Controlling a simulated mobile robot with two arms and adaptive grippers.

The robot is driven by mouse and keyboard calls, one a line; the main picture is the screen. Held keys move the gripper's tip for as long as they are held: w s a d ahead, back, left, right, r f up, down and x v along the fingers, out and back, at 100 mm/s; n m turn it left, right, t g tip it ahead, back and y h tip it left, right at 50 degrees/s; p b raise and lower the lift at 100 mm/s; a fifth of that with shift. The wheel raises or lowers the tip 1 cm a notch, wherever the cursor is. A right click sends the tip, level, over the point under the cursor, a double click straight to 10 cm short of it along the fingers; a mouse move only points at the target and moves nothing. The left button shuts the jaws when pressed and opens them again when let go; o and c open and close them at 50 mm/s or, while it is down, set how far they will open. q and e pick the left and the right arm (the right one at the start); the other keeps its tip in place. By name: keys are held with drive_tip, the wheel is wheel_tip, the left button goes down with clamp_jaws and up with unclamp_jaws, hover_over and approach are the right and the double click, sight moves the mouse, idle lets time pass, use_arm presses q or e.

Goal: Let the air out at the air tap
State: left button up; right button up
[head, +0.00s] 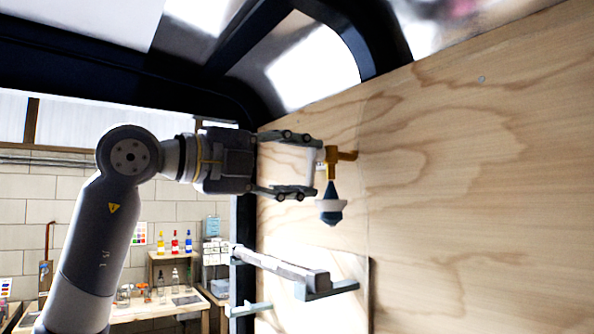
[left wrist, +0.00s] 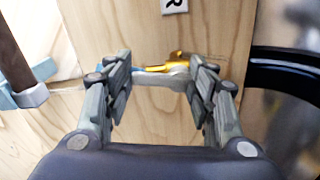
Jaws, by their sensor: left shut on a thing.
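The air tap (head: 346,155) is a brass fitting on the plywood wall, with a blue and white cone-shaped part (head: 331,208) hanging under it. My left gripper (head: 316,165) reaches in from the left, level with the tap. Its fingers stand apart, above and below a pale bar at the tap, and it is shut on this bar, which looks like the tap's handle. In the left wrist view the pale bar (left wrist: 163,78) spans between the fingertips, with the brass of the tap (left wrist: 172,66) just behind it. My right gripper is not in view.
A plywood wall (head: 480,190) fills the right side. A grey bar lies on wall brackets (head: 325,288) below the gripper. A dark frame (head: 245,40) runs overhead. A bench (head: 155,307) with bottles stands at the back left. An R label (left wrist: 174,5) shows above the tap.

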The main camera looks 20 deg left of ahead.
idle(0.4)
use_arm(q)
drive_tip(key=o, duration=1)
drive_tip(key=shift+o, duration=0.2)
drive_tip(key=shift+a, duration=0.1)
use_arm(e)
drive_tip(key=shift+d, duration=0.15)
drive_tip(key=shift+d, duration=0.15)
use_arm(q)
drive_tip(key=v, duration=1.2)
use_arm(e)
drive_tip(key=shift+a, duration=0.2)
